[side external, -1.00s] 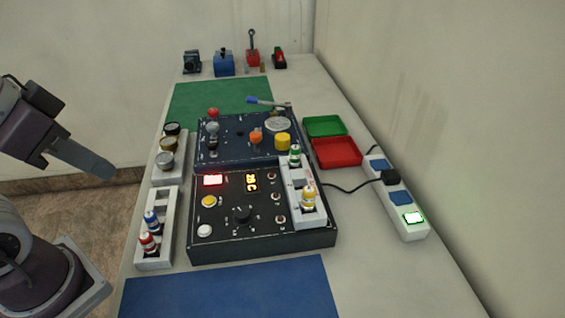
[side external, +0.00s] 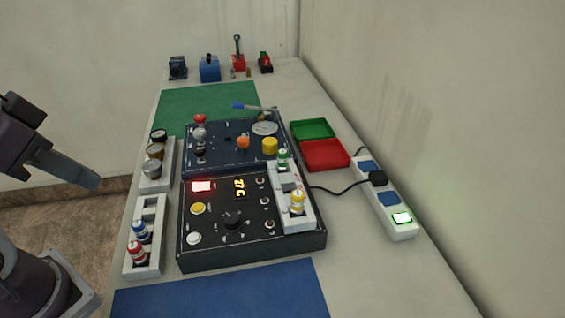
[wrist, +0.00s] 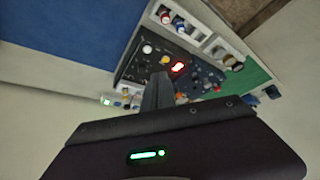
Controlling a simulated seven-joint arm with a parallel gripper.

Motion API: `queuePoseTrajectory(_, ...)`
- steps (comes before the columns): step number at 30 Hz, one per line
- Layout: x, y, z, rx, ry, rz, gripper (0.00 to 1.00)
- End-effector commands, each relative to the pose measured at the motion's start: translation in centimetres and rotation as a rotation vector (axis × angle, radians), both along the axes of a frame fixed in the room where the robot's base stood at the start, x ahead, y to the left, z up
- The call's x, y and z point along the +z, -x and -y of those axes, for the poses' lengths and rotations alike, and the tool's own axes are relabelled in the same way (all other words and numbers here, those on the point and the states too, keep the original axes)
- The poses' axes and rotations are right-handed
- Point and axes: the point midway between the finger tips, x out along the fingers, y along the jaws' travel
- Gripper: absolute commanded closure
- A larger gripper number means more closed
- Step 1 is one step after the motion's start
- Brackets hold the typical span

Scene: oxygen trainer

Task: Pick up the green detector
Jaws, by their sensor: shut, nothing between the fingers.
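The green detector (side external: 283,158) is a small green-topped cylinder. It stands upright at the far end of a white holder (side external: 306,217) on the right of the black control panel (side external: 256,258). A yellow detector (side external: 297,201) stands nearer in the same holder. My gripper (side external: 95,182) is at the left in the side view, shut and empty, in the air well away from the green detector. In the wrist view my shut gripper (wrist: 159,84) points toward the panel; I cannot make out the green detector there.
A white rack (side external: 137,270) at the left holds a blue detector (side external: 140,231) and a red detector (side external: 137,252). A dark blue panel with knobs (side external: 213,161) lies behind. Green (side external: 312,130) and red (side external: 325,155) trays and a power strip (side external: 399,231) are at the right. The blue mat (side external: 225,292) is clear.

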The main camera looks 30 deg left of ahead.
Motion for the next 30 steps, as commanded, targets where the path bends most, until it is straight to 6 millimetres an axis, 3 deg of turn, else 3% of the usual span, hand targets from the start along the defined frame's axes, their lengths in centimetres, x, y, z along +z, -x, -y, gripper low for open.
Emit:
queuePoseTrajectory(4, 0.0, 0.0, 0.0, 0.000, 0.000, 0.000, 1.00)
queuePoseTrajectory(5, 0.0, 0.0, 0.0, 0.000, 0.000, 0.000, 0.96)
queuePoseTrajectory(12, 0.0, 0.0, 0.0, 0.000, 0.000, 0.000, 0.51)
queuePoseTrajectory(20, 0.0, 0.0, 0.0, -0.001, 0.000, 0.000, 0.51)
queuePoseTrajectory(22, 0.4, -0.9, 0.1, -0.020, -0.013, -0.009, 0.51)
queuePoseTrajectory(23, 0.7, -1.7, 0.2, -0.040, -0.026, -0.018, 0.51)
queuePoseTrajectory(26, 1.8, -7.0, 1.0, -0.169, -0.084, -0.062, 0.51)
queuePoseTrajectory(30, 0.7, -17.4, 3.1, -0.429, -0.130, -0.118, 0.51)
